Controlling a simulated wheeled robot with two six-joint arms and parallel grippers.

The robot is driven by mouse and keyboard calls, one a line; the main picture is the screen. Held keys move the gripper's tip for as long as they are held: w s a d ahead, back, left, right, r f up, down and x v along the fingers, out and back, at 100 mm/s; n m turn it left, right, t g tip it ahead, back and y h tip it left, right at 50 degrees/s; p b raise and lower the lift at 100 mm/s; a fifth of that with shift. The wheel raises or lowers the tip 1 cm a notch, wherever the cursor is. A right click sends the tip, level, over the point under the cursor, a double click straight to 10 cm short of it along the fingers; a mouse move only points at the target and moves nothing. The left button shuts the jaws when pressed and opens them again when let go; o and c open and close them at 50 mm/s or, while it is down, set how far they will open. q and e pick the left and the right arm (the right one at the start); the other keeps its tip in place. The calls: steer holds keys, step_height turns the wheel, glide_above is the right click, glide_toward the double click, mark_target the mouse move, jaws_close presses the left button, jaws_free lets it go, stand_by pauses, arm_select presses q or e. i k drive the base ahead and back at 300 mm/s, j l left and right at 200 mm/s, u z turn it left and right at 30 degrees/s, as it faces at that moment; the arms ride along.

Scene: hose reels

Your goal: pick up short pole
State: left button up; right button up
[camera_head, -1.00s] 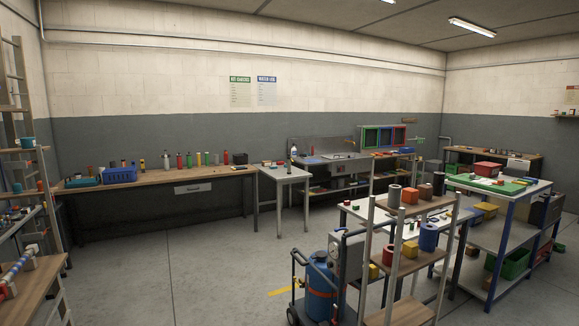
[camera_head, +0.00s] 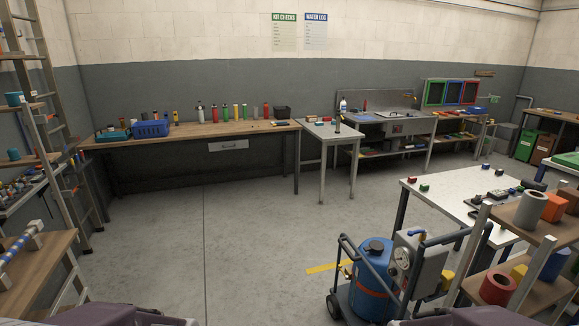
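A short pole with blue and white bands (camera_head: 18,247) lies at the left edge, resting on small blocks on a wooden-topped bench (camera_head: 42,265). Its near end is cut off by the picture edge. I cannot tell for certain that it is the short pole of the task. Purple parts that look like my own arms show at the bottom edge. Neither gripper is in view.
A blue tank cart (camera_head: 372,275) with a gauge stands on the floor at lower right, beside a rack (camera_head: 528,250) of coloured rolls. A long workbench (camera_head: 190,132) runs along the back wall. A ladder (camera_head: 45,95) leans at left. The middle floor is clear.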

mark_target(338, 115)
steer(key=i+j, duration=0.1)
steer(key=i, duration=1.45)
steer(key=i+j, duration=0.1)
steer(key=i, duration=1.4)
steer(key=i+j, duration=0.1)
steer(key=i, duration=1.45)
steer(key=i+j, duration=0.15)
steer(key=i, duration=1.35)
steer(key=i+j+z, duration=0.1)
steer(key=i+z, duration=0.3)
steer(key=i+j+z, duration=0.3)
steer(key=i+z, duration=0.15)
steer(key=i, duration=0.15)
steer(key=i+j+z, duration=0.4)
steer(key=i+j, duration=0.05)
